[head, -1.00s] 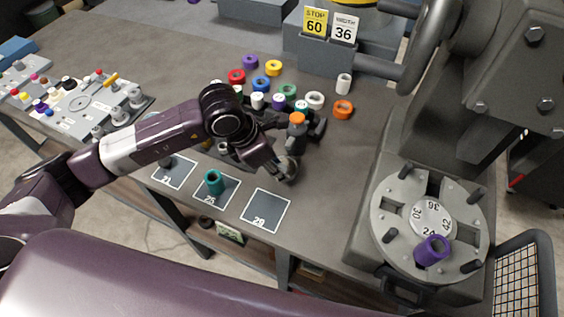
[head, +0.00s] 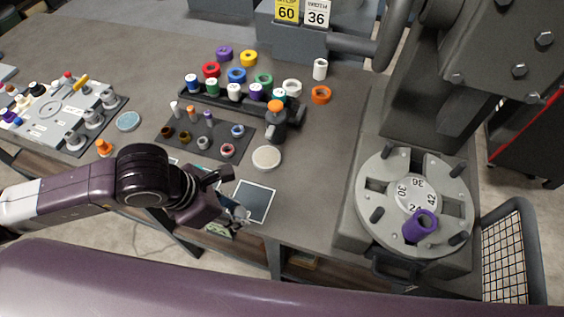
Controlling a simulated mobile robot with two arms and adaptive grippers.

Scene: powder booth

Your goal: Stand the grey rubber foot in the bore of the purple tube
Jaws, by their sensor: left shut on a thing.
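The purple tube (head: 420,224) stands on the round grey indexing plate (head: 372,190) at the right, its open bore facing up toward me. My left gripper (head: 236,209) is near the front edge of the table, by the numbered squares, well to the left of the purple tube. It is shut on a small grey piece (head: 240,214) at its fingertips, which looks like the grey rubber foot; the fingers hide much of it. My right gripper is not in view.
A dark rack (head: 215,102) with several coloured-top bottles and loose rings lies behind. A dark mat (head: 178,146) holds small parts. A dark bottle (head: 276,124) with an orange cap and a pale round disc (head: 266,157) stand near. The heavy grey machine (head: 425,95) rises behind the plate.

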